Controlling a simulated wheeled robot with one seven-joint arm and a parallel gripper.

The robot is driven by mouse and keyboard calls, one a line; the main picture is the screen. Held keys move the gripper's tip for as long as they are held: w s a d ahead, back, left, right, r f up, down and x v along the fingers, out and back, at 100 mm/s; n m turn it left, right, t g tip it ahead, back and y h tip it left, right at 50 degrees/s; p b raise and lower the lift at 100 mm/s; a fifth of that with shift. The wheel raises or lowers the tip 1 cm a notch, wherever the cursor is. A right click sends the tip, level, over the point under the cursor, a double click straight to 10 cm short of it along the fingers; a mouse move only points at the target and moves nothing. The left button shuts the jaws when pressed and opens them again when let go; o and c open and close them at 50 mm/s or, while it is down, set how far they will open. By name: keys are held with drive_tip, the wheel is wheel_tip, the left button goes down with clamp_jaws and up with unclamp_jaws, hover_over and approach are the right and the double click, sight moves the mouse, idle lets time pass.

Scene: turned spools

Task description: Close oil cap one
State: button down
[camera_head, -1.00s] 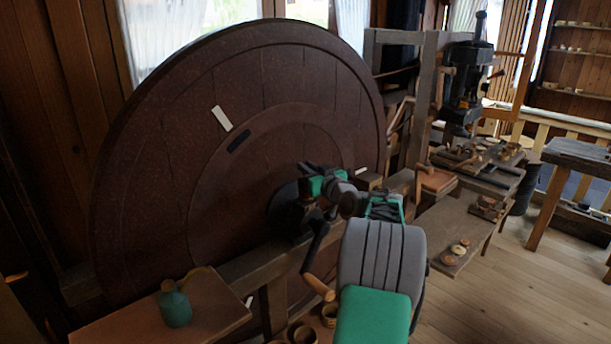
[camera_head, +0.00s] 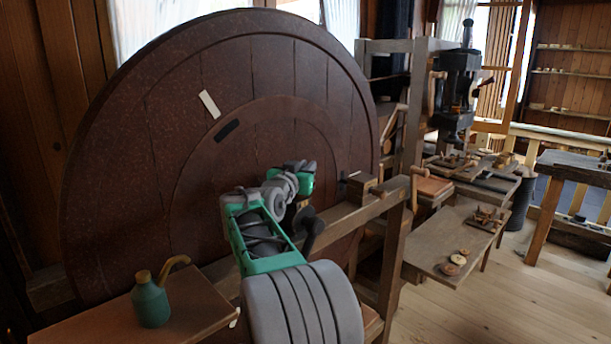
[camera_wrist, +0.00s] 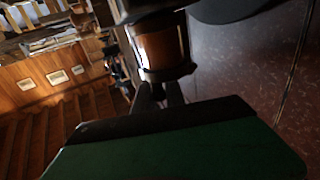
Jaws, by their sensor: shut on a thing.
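In the wrist view, my gripper (camera_wrist: 160,92) has its two dark fingers close together at the near dark end of an amber, banded cylinder (camera_wrist: 160,45), which looks like the oil cup with its cap. The fingers are shut on that dark end, taken as oil cap one; the contact itself is dim. In the head view, my arm reaches to the hub area of the big dark-red wheel (camera_head: 130,150). There the oil cup and my fingertips are hidden behind my wrist. I cannot tell from this whether the cap is seated.
A wooden beam frame (camera_head: 335,215) runs in front of the wheel, with a small wooden block (camera_head: 362,186) on it. A green oil can (camera_head: 151,300) stands on a board at lower left. A low bench (camera_head: 430,245) holds wooden discs.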

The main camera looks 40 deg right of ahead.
drive_tip(key=shift+s+a+m+g+h, duration=0.15)
drive_tip(key=shift+m+g+h, duration=0.15)
drive_tip(key=shift+m+g, duration=0.35)
drive_tip(key=shift+s+a+m+g+h, duration=0.1)
drive_tip(key=shift+m+g+h, duration=0.25)
drive_tip(key=shift+g, duration=0.5)
drive_tip(key=c, duration=1.4)
unclamp_jaws()
drive_tip(key=b+v, duration=0.1)
drive_tip(key=v, duration=0.6)
drive_tip(key=shift+s+a+b, duration=0.1)
drive_tip(key=shift+a+b, duration=0.25)
drive_tip(key=shift+b, duration=0.05)
